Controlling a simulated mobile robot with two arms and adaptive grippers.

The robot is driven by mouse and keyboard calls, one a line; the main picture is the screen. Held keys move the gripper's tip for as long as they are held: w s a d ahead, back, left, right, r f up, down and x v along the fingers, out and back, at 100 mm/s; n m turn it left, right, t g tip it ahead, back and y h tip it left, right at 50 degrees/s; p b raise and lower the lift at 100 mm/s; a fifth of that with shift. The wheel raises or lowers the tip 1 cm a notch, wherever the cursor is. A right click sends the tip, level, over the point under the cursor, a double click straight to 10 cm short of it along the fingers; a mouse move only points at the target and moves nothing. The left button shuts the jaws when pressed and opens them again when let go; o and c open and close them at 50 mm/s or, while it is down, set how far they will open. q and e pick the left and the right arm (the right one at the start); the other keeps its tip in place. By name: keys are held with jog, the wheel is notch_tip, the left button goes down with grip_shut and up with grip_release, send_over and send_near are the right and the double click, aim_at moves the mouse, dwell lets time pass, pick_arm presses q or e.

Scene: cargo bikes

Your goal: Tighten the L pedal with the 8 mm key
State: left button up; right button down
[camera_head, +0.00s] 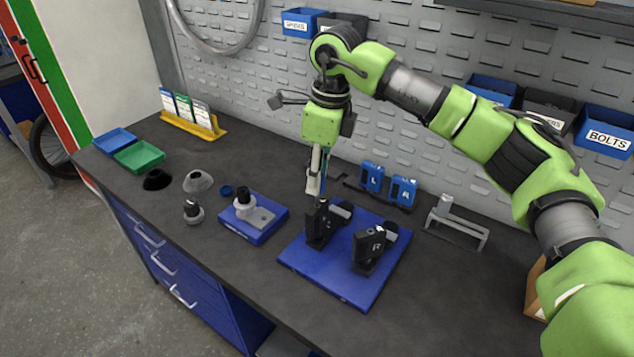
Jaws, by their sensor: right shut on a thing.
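A blue plate (343,291) on the grey workbench carries two black pedal units. The right-hand unit (368,250) bears an R. The left-hand unit (319,228), which I take for the L pedal, stands beside it, its letter not readable. My right gripper (315,187) points down just above the left-hand unit, its fingers shut on a slim thing, probably the 8 mm key. The key is mostly hidden by the fingers, and I cannot tell whether it touches the pedal unit. My left gripper is out of view.
Two blue blocks marked L (372,176) and R (403,191) stand behind the plate. A grey metal stand (457,227) is to their right. A smaller blue plate (250,233) with a grey part is left. Blue (114,141) and green (139,156) trays lie far left.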

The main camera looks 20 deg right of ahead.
jog(key=n+p, duration=0.1)
jog(key=n, duration=0.4)
jog(key=shift+g, duration=0.3)
jog(key=shift+f+n, duration=0.15)
jog(key=shift+n, duration=0.45)
jog(key=n+p, duration=0.1)
jog(key=n, duration=0.2)
jog(key=shift+s+g, duration=0.1)
jog(key=shift+g, duration=0.2)
